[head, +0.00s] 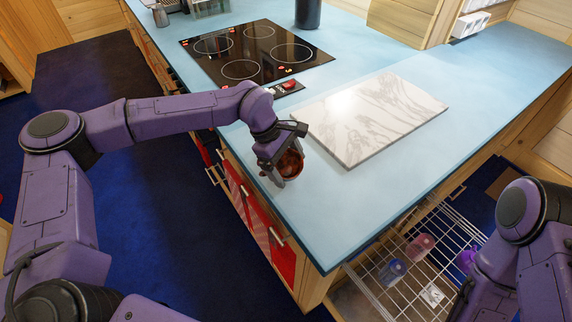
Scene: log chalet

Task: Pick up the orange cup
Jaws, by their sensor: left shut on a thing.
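A dark orange-red cup (292,163) is in my left gripper (281,172) in the head view. The gripper reaches in from the left over the front edge of the light blue counter (330,215) and is shut on the cup. Its fingers and wrist cover part of the cup. I cannot tell whether the cup touches the counter or is held just above it. My right arm shows at the lower right, but its gripper is out of sight.
A white marble board (372,118) lies just right of the cup. A black hob (255,52) is behind, with a small red item (289,85) at its front edge. A wire rack (415,270) with several small items is below the counter's right side. The counter's front right is clear.

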